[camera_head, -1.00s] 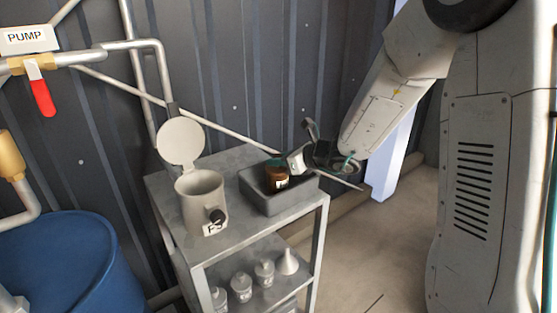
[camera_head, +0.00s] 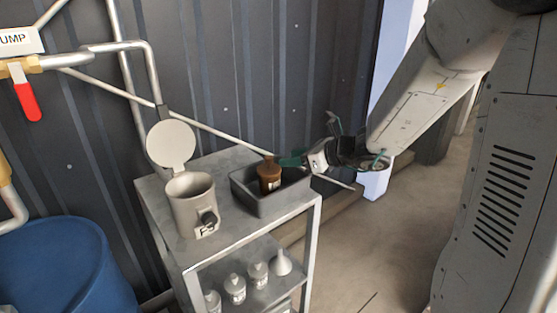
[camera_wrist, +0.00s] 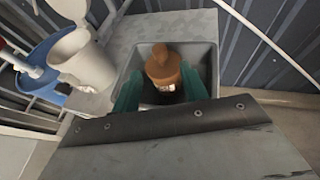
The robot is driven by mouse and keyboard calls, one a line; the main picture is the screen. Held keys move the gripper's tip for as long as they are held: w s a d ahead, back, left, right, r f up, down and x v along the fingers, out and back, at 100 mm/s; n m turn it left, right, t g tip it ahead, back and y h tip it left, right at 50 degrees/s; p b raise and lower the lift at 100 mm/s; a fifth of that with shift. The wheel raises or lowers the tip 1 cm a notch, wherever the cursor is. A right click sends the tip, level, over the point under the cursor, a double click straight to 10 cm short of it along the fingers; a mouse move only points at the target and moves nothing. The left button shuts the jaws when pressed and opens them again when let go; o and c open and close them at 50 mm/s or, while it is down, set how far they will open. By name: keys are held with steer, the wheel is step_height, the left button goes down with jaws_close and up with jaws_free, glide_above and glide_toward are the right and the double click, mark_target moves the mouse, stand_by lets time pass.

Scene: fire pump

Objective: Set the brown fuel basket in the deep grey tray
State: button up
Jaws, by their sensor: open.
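The brown fuel basket (camera_head: 269,174) stands upright inside the deep grey tray (camera_head: 277,205), on the top shelf of the metal cart. It has a pale label, and in the wrist view the basket (camera_wrist: 163,69) is inside the tray (camera_wrist: 204,55). In the wrist view the green fingers are spread to the left and right of the basket, with gaps showing. The basket's lower part is partly hidden by the tray wall.
A grey canister (camera_head: 192,204) with its lid (camera_head: 171,145) raised stands left of the tray on the cart (camera_head: 232,233). Several small bottles (camera_head: 235,288) and a funnel (camera_head: 281,263) are on the lower shelf. A blue barrel (camera_head: 65,267) is at left; a corrugated wall stands behind.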

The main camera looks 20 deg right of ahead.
steer(key=s+a+r+n+g, duration=0.2)
steer(key=s+a+n+g, duration=0.15)
steer(key=s+n, duration=0.4)
steer(key=s+a+r+n+g, duration=0.3)
steer(key=s+a+n, duration=0.2)
steer(key=s+n, duration=0.3)
steer(key=s+d+n+g+h, duration=0.1)
steer(key=s+d+n+h, duration=0.2)
steer(key=s+n, duration=0.3)
steer(key=s+d+n+g+h, duration=0.2)
steer(key=s+n+h, duration=0.3)
steer(key=s, duration=0.5)
steer(key=shift+s+d+f+n, duration=0.15)
steer(key=shift+s+d+n, duration=0.15)
steer(key=shift+d+n, duration=0.75)
steer(key=shift+a, duration=0.15)
